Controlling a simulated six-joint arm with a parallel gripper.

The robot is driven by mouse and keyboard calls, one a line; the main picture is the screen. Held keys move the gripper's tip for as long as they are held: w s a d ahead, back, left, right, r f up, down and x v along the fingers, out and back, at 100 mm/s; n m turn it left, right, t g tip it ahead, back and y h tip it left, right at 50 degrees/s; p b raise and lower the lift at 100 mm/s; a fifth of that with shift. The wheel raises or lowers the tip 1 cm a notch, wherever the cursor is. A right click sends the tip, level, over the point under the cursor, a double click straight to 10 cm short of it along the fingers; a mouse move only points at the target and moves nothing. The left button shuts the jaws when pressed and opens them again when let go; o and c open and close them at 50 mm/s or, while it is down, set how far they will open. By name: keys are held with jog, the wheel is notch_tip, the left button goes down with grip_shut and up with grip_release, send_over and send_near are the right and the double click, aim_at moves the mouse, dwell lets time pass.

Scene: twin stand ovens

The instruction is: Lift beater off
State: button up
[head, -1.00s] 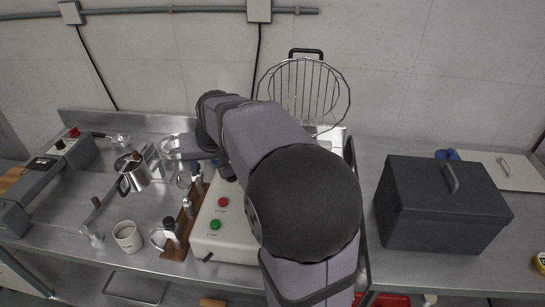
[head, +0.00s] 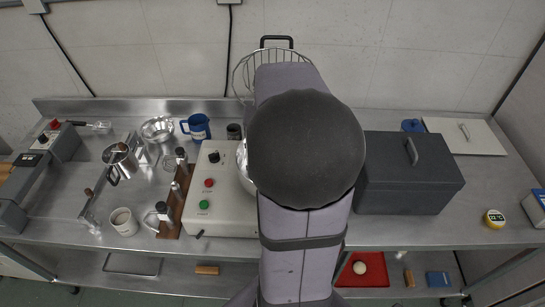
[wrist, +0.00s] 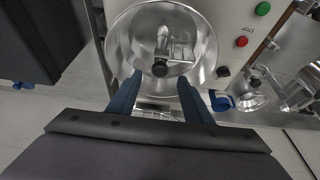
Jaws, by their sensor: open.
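The mixer bowl (wrist: 122,40) is shiny steel and opens toward the wrist camera. Inside it is a metal shaft with a dark round end (wrist: 160,67); beside it is a flat slatted metal piece (wrist: 181,52), seemingly the beater. I cannot tell how they join. My gripper (wrist: 158,79) is open, its two blue fingers apart at the bowl's near rim, with nothing seen between them. In the head view my arm hides the gripper, the beater and most of the bowl (head: 244,172). The white mixer housing (head: 222,212) carries red and green buttons.
A raised wire guard (head: 240,75) stands behind my arm. A dark lidded box (head: 410,185) stands close on the right. On the left are a wooden rack (head: 172,219), a blue jug (head: 197,127), a white mug (head: 123,222) and a metal pitcher (head: 120,160).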

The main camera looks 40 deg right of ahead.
jog(key=shift+p+x, duration=1.05)
jog(key=shift+x, duration=1.6)
jog(key=shift+d, duration=0.1)
jog(key=shift+r, duration=0.1)
grip_shut()
